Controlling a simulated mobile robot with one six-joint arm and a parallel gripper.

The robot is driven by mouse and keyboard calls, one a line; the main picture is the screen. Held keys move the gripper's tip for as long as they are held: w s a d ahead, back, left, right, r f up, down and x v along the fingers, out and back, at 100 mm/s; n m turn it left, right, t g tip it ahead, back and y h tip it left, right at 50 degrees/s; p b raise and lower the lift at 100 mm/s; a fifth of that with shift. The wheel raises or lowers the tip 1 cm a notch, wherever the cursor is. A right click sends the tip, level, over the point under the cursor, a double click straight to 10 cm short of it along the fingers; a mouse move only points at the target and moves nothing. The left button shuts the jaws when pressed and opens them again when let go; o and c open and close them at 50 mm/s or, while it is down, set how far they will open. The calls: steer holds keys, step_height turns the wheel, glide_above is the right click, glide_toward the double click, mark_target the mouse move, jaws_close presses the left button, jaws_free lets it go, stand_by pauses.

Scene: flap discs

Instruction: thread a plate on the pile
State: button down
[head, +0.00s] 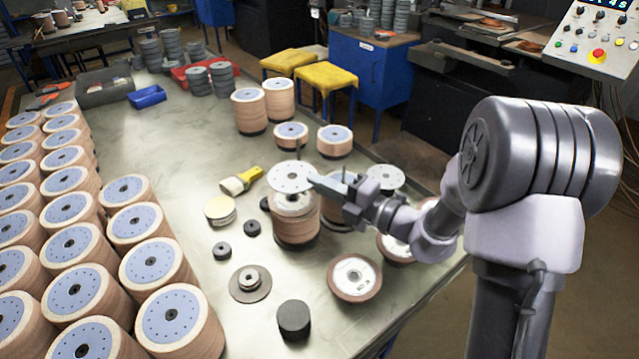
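A pale round plate with small holes (289,174) is held roughly level over a pile of tan flap discs (295,226). My gripper (316,182) reaches in from the right and appears shut on the plate's right edge. The pile's top is partly hidden under the plate, with a gap showing between them. A thin dark upright rod (298,150) shows just beyond the plate's far edge. I cannot tell whether the rod passes through the plate's centre hole or stands behind it.
Tall disc piles (151,259) fill the table's left side. Short stacks (335,137) stand behind the held plate, and a flap disc (354,276) lies in front. A yellow-handled brush (241,180), a black cylinder (294,318) and a flanged part (250,283) lie nearby. The table's left-middle is clear.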

steer(key=shift+f+b, duration=0.55)
steer(key=shift+f, duration=1.15)
steer(key=shift+f+b, duration=0.35)
steer(key=shift+f, duration=0.65)
steer(key=c, duration=1.6)
jaws_free()
steer(key=shift+r, duration=0.1)
steer(key=shift+s, duration=0.1)
steer(key=p+v, duration=0.4)
steer(key=v, duration=1.3)
steer(key=shift+d+r+p, duration=0.1)
steer(key=shift+d+p, duration=0.1)
steer(key=shift+p, duration=0.15)
